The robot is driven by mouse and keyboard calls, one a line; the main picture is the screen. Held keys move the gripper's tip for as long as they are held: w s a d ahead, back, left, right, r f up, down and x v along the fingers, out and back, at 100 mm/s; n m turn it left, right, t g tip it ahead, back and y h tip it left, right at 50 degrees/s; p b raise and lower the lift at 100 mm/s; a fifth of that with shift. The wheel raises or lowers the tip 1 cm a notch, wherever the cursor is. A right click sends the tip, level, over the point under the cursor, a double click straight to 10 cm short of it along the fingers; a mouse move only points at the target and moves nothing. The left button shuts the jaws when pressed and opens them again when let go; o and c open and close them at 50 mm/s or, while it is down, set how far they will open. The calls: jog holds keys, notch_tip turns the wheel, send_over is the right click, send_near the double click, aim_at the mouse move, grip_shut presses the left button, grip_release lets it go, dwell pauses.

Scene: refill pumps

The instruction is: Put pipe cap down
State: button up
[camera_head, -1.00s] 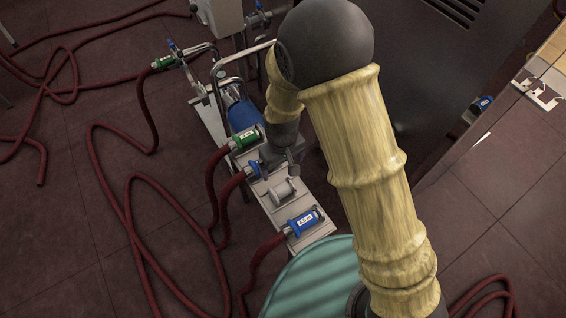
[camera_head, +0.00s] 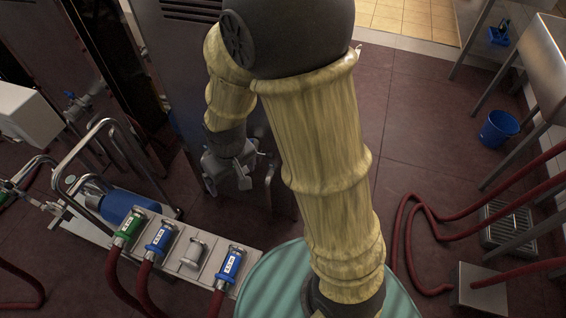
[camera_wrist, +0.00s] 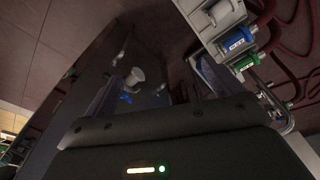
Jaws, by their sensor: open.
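My gripper (camera_head: 243,172) hangs at the end of the arm in the head view, in front of a dark metal cabinet. It is open, and I see nothing held in it. A silver cap-like fitting (camera_head: 194,251) lies in the light pump block (camera_head: 250,258), between two blue-labelled hose couplings, below and left of my gripper and apart from it. I cannot tell for sure that this fitting is the pipe cap. In the wrist view, a pale funnel-shaped piece (camera_wrist: 135,76) shows near a blue valve handle, too dim to name.
A teal round drum top (camera_head: 275,290) is at the bottom, near my arm. Red hoses (camera_head: 415,215) lie on the floor at right, near a blue bucket (camera_head: 499,129) and steel tables. The dark cabinet (camera_head: 183,75) stands behind my gripper. Open floor lies right of my arm.

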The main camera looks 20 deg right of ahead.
jog(key=s+d+r+m, duration=0.2)
jog(key=d, duration=0.4)
jog(key=s+d+r+m+t, duration=0.1)
jog(key=s+d+r+m, duration=0.1)
jog(key=d, duration=0.4)
jog(key=shift+s+r+h, duration=0.3)
jog(key=shift+s+r, duration=0.1)
jog(key=shift+r, duration=0.25)
jog(key=w+p+v, duration=0.2)
jog(key=p+v, duration=0.7)
jog(key=shift+r, duration=0.3)
